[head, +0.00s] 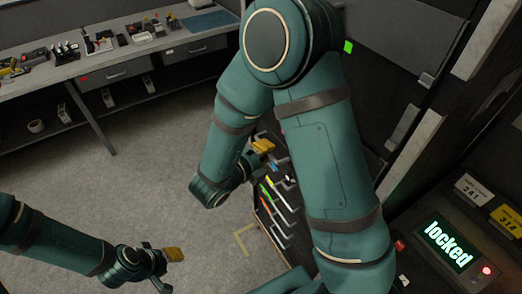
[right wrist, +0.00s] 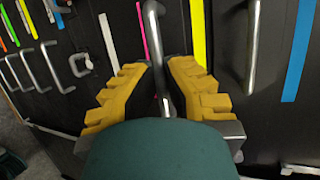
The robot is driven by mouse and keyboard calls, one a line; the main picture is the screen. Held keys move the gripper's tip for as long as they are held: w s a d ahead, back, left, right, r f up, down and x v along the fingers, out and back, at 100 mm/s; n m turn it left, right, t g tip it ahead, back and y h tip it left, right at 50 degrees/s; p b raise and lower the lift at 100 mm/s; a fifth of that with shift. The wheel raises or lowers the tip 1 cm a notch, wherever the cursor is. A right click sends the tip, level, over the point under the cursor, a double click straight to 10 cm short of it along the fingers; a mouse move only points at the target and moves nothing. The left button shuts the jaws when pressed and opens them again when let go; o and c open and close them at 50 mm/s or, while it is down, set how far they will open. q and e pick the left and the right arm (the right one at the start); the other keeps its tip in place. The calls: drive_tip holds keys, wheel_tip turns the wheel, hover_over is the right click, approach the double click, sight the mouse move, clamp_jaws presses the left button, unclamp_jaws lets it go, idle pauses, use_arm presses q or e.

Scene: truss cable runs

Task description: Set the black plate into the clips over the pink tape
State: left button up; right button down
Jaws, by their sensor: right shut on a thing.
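My right gripper (right wrist: 163,95) has yellow finger pads on both sides of a bright metal handle (right wrist: 153,22) and is shut on it. The handle stands in front of a dark surface; I cannot tell where the black plate's edges are. The pink tape (right wrist: 142,30) shows as a thin strip just left of the handle. In the head view my right gripper (head: 263,146) is at the far end of the row of handles, partly hidden by my arm. My left gripper (head: 172,262) hangs over the floor at lower left, apart from everything; its jaw gap is unclear.
A yellow strip (right wrist: 198,30), a blue strip (right wrist: 298,50) and another handle (right wrist: 252,50) are right of the gripper. Several handles (right wrist: 38,65) stand left. A console reading "locked" (head: 447,243) is at right, a workbench (head: 120,55) at back left. Floor (head: 130,180) between is clear.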

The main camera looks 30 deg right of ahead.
sight(278, 145)
drive_tip(key=shift+w+d+p, duration=0.2)
drive_tip(key=shift+d+p, duration=0.35)
drive_tip(key=shift+d, duration=1.6)
drive_tip(key=shift+w+d+f+b, duration=0.15)
drive_tip(key=shift+d+b, duration=0.2)
drive_tip(key=shift+d, duration=1.05)
drive_tip(key=shift+b, duration=0.45)
drive_tip(key=shift+t+h+b, duration=0.3)
drive_tip(key=shift+h+b, duration=0.4)
drive_tip(key=shift+b, duration=0.4)
drive_tip(key=shift+d+b, duration=0.15)
drive_tip(key=shift+b, duration=0.15)
drive_tip(key=shift+b, duration=0.9)
drive_tip(key=shift+f+b, duration=0.65)
drive_tip(key=shift+b, duration=0.15)
idle(0.9)
